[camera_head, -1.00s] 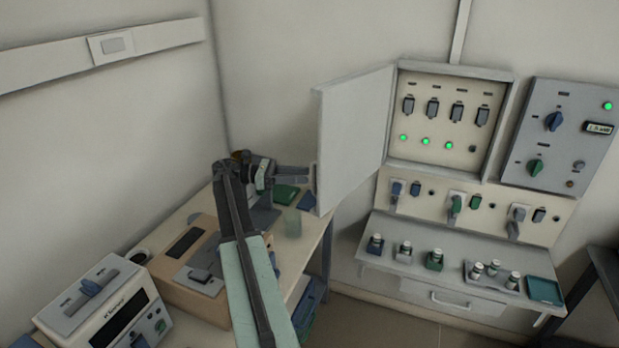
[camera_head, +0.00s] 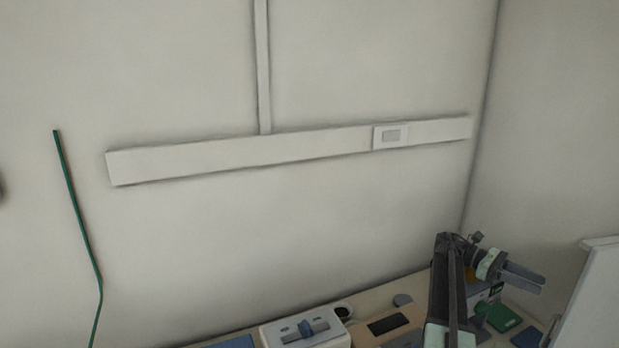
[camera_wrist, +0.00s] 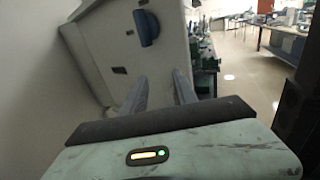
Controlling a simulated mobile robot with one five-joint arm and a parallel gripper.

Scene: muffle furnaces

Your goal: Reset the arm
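My gripper (camera_head: 541,282) shows at the lower right of the head view, at the end of my raised arm, pointing right. In the wrist view its two fingers (camera_wrist: 160,84) stand apart with nothing between them, so it is open and empty. The pale open cabinet door (camera_head: 594,300) is cut off at the head view's right edge. A gap shows between it and my fingertips.
The wall behind carries a pale trunking rail (camera_head: 240,156). The wrist view shows a pale panel with a blue knob (camera_wrist: 147,28).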

